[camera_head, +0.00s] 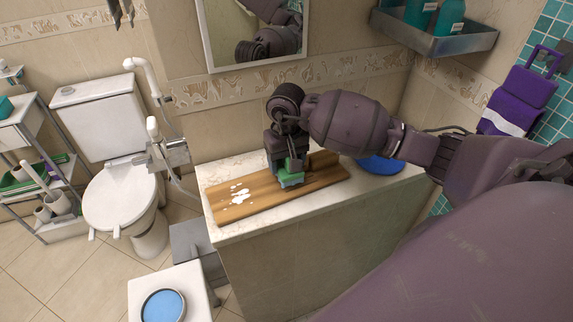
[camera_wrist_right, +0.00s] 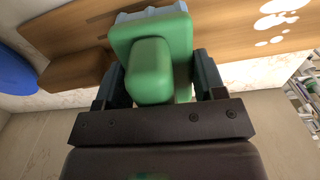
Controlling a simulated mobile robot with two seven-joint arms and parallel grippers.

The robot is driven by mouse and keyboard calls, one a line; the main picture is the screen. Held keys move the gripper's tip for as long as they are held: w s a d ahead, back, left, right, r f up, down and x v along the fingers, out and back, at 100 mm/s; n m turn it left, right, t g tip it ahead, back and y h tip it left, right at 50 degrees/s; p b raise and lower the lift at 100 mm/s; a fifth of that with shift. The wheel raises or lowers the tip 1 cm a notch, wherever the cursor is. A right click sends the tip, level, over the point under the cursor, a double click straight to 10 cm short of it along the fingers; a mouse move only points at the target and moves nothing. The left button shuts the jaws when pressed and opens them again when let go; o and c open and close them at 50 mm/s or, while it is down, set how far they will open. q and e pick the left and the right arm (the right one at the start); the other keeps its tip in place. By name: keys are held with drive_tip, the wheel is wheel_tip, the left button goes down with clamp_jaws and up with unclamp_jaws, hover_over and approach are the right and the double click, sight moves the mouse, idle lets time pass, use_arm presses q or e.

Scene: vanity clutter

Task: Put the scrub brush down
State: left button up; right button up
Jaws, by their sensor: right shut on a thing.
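The scrub brush (camera_head: 291,179) is green and sits between the fingers of my right gripper (camera_head: 286,165). In the right wrist view the brush (camera_wrist_right: 150,68) shows its green handle and body between the two dark fingers of the right gripper (camera_wrist_right: 158,85). The brush is over the wooden board (camera_head: 320,180) on the counter; I cannot tell whether it touches the board. White patches (camera_head: 240,196) lie on the board to the left of the brush. My left gripper does not show.
The pale counter (camera_head: 285,217) has a blue round thing (camera_head: 381,165) at its right. A mirror (camera_head: 205,40) hangs behind. A toilet (camera_head: 120,200) stands to the left, and a white stool with a blue dish (camera_head: 163,306) stands in front.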

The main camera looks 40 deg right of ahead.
drive_tip(key=shift+f, duration=0.75)
drive_tip(key=shift+f, duration=0.15)
drive_tip(key=o, duration=0.8)
drive_tip(key=shift+o, duration=0.2)
drive_tip(key=shift+r, duration=0.2)
wheel_tip(320, 180, up, 12)
drive_tip(key=shift+b, duration=0.4)
